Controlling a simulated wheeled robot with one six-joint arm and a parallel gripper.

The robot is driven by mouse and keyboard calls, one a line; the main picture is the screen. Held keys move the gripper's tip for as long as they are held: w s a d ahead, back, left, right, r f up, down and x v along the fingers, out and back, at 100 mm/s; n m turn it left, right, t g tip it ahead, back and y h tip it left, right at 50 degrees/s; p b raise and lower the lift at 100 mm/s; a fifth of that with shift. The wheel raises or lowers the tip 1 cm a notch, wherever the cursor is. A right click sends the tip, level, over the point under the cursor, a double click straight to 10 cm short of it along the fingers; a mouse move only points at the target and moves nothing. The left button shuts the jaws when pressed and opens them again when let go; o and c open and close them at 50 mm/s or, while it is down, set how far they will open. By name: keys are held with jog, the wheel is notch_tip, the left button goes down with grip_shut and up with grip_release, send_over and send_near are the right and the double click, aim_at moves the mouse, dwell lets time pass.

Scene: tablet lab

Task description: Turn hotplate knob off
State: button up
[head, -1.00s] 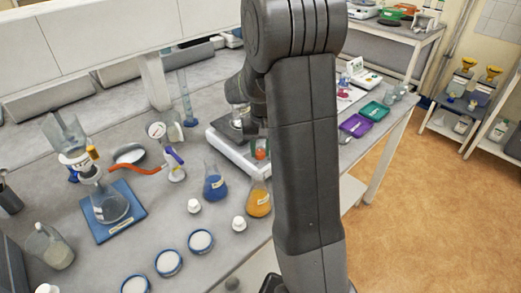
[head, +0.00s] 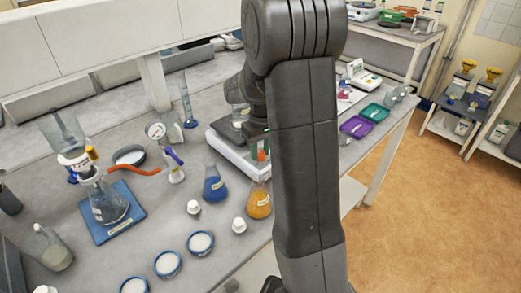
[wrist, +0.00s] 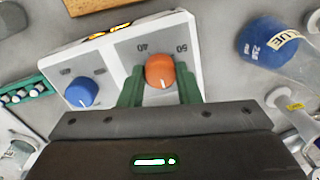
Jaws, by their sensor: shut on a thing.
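The white hotplate (head: 232,152) stands at the back of the grey bench in the head view, partly hidden behind my arm. In the wrist view its panel (wrist: 125,48) carries an orange knob (wrist: 160,68) and a blue knob (wrist: 81,91). The numbers 40 and 50 show near the orange knob, whose white mark points down in the picture. My gripper (wrist: 160,78) has its two green fingers on either side of the orange knob and is shut on it. The blue knob is left of the fingers, untouched. In the head view my gripper (head: 261,145) is mostly hidden by my arm.
A blue-liquid flask (head: 214,185) and an orange-liquid flask (head: 258,202) stand close in front of the hotplate. A filter flask on a blue base (head: 130,226) is at left. The floor at right is clear.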

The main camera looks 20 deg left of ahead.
aim_at(262, 152)
jog(key=shift+r, duration=0.1)
jog(key=o, duration=1)
jog(key=r, duration=0.9)
jog(key=r+b, duration=0.1)
jog(key=r, duration=0.3)
jog(key=shift+w+d+r, duration=0.15)
jog(key=shift+w+r, duration=0.1)
jog(key=shift+r, duration=0.1)
jog(key=f, duration=0.9)
jog(key=f+p, duration=0.1)
jog(key=f, duration=0.4)
jog(key=shift+s, duration=0.25)
jog(key=shift+r, duration=0.1)
